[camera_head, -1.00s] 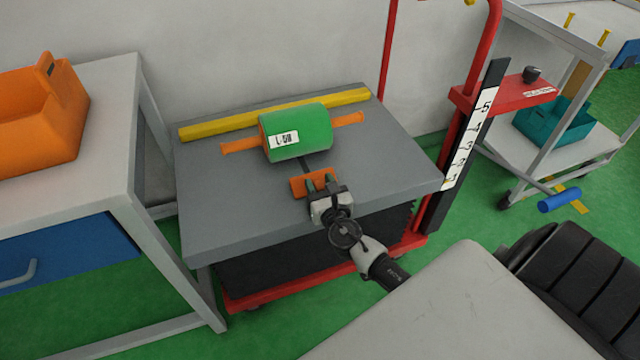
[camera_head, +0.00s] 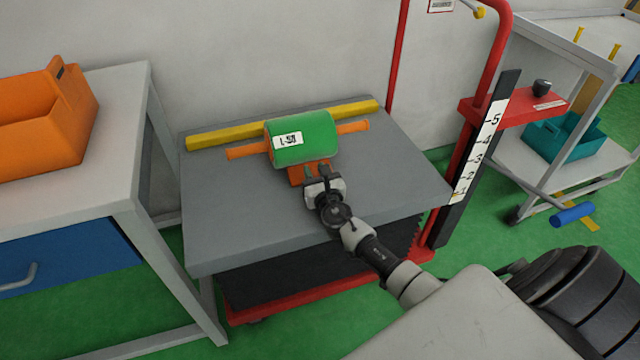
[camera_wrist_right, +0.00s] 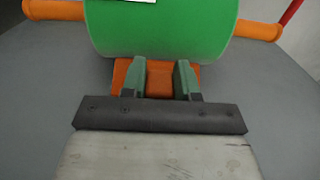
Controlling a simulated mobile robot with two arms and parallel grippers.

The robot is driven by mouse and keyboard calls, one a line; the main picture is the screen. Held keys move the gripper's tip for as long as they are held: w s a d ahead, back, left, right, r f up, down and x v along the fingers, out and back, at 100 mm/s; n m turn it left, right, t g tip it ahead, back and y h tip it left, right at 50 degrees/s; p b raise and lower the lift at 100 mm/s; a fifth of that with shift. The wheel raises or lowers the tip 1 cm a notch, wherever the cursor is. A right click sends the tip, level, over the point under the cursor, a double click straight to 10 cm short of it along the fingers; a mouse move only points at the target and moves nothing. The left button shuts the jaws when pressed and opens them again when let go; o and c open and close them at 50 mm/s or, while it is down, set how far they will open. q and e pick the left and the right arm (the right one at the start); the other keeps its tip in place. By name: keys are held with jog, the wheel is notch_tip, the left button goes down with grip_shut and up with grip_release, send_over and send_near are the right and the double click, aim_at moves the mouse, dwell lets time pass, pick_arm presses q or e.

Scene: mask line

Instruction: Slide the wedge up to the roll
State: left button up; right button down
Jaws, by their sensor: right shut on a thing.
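The green roll (camera_head: 304,141) with orange end handles and a white label lies on the grey lift table top (camera_head: 240,215). It also shows at the top of the right wrist view (camera_wrist_right: 160,30). The orange wedge (camera_head: 296,176) sits on the table top against or very near the roll's near side; I cannot tell if they touch. My right gripper (camera_head: 317,171) is shut on the wedge, its green fingers on the wedge in the right wrist view (camera_wrist_right: 160,78). The gripper hides part of the wedge. My left gripper is not in view.
A yellow bar (camera_head: 215,136) runs along the table's far edge behind the roll. A red lift frame with a numbered scale (camera_head: 480,150) stands at the right. A white bench (camera_head: 85,195) with an orange bin (camera_head: 45,115) stands at the left. The table's left front is clear.

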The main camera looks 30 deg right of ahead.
jog(key=c, duration=0.8)
grip_release()
jog(key=shift+c, duration=0.2)
jog(key=shift+s, duration=0.15)
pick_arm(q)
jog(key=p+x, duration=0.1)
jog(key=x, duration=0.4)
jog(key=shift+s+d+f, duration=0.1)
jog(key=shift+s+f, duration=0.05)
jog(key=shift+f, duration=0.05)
pick_arm(e)
jog(key=v, duration=1)
jog(key=shift+s, duration=0.25)
